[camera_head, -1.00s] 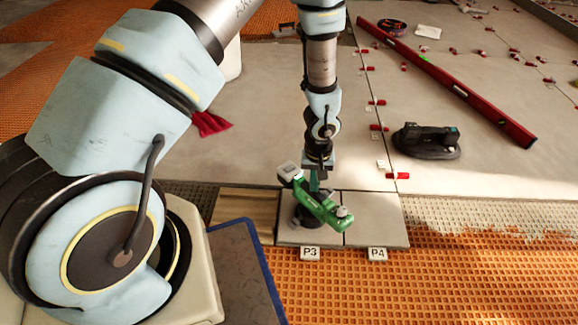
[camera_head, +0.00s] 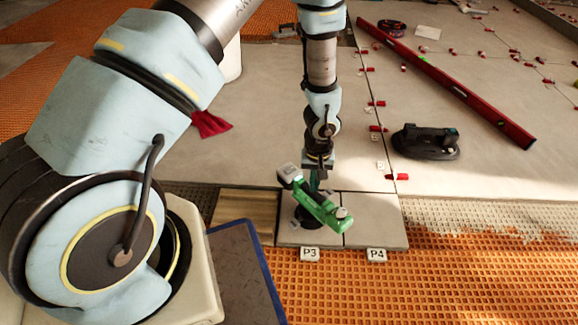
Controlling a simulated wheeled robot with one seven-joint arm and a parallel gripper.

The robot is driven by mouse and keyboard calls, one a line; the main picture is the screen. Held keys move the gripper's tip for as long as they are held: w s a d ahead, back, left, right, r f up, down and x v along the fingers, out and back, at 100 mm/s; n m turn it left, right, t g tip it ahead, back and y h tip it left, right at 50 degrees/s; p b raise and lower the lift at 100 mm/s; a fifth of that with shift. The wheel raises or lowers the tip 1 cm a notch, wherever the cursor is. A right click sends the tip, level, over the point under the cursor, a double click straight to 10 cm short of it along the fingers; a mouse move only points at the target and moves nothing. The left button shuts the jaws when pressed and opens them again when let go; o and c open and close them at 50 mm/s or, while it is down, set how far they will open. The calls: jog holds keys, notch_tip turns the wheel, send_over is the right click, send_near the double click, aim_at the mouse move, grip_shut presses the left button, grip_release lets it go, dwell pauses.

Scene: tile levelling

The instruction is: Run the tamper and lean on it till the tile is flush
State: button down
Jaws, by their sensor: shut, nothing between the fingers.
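The green tamper (camera_head: 322,207) stands on the tile marked P3 (camera_head: 290,238), its dark round foot on that tile. Its body slants from a grey block at the upper left to a grey knob at the lower right. A second tile, marked P4 (camera_head: 385,217), lies to the right of P3, with a thin joint between them. My gripper (camera_head: 317,183) points down right at the tamper's far side. It is shut with nothing held, and its tips are partly hidden by the tamper. Whether it touches the tamper, and whether P3 is flush, I cannot tell.
A red spirit level (camera_head: 450,85) lies across the large tiles at the right. A black suction lifter (camera_head: 426,142) sits right of my arm. Small red clips (camera_head: 397,177) stand along the joints. Orange matting (camera_head: 440,280) fills the front; a blue-edged panel (camera_head: 240,265) lies front left.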

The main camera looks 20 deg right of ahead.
jog(key=shift+r+p, duration=2.35)
jog(key=shift+r, duration=0.75)
